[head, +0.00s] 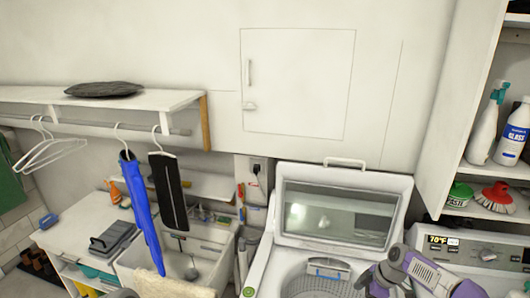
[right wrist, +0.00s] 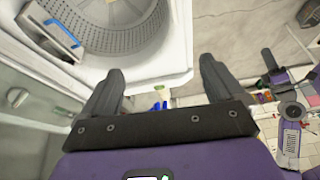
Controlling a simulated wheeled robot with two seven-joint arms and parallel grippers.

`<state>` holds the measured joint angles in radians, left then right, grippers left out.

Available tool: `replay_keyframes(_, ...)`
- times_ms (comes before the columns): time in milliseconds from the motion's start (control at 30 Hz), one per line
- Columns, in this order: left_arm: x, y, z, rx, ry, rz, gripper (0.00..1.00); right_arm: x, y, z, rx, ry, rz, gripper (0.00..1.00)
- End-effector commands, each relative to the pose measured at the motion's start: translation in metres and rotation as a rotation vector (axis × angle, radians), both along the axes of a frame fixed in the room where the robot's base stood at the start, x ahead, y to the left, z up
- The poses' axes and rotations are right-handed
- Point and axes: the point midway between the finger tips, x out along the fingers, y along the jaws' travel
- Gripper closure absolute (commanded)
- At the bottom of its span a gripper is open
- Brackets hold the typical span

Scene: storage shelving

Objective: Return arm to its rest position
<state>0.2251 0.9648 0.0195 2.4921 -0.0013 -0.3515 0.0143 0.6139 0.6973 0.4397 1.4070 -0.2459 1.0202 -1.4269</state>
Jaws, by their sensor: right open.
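My right gripper (right wrist: 160,82) is open in the right wrist view. Its two dark fingers are wide apart with nothing between them. In the head view my purple and grey right arm (head: 422,270) comes in at the bottom right, in front of the open washer. The arm's fingertips cannot be made out clearly there. My left gripper is not in view.
The top-loading washer (head: 257,270) has its lid (head: 335,212) up; its drum (right wrist: 128,40) shows in the right wrist view. An open cabinet door (head: 465,95) and shelves with bottles (head: 514,132) stand at right. Hangers with a blue garment (head: 142,205) hang at left.

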Motion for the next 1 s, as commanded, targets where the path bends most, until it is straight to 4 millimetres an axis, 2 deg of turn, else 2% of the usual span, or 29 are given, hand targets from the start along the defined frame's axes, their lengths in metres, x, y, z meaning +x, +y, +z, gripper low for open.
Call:
replay_keyframes(33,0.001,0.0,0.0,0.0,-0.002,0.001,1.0,-0.002,0.013,-0.012,0.013,0.017,-0.027,0.05)
replay_keyframes(267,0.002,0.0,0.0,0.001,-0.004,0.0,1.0,-0.019,0.067,-0.067,0.067,0.111,-0.222,0.05)
replay_keyframes(433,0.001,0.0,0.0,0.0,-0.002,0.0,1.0,-0.053,0.117,-0.116,0.109,0.221,-0.428,0.05)
replay_keyframes(567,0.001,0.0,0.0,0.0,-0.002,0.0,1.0,-0.104,0.16,-0.16,0.13,0.348,-0.668,0.05)
replay_keyframes(600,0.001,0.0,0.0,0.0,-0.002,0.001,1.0,-0.123,0.17,-0.171,0.133,0.387,-0.752,0.05)
replay_keyframes(700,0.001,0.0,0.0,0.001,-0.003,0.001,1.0,-0.167,0.188,-0.192,0.127,0.468,-0.944,0.05)
replay_keyframes(800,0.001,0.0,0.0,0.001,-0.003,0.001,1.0,-0.208,0.197,-0.204,0.112,0.532,-1.117,0.05)
replay_keyframes(967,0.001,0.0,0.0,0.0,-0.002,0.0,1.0,-0.269,0.198,-0.211,0.074,0.599,-1.369,0.05)
replay_keyframes(1000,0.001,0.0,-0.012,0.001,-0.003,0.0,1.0,-0.265,0.197,-0.224,0.081,0.592,-1.383,0.05)
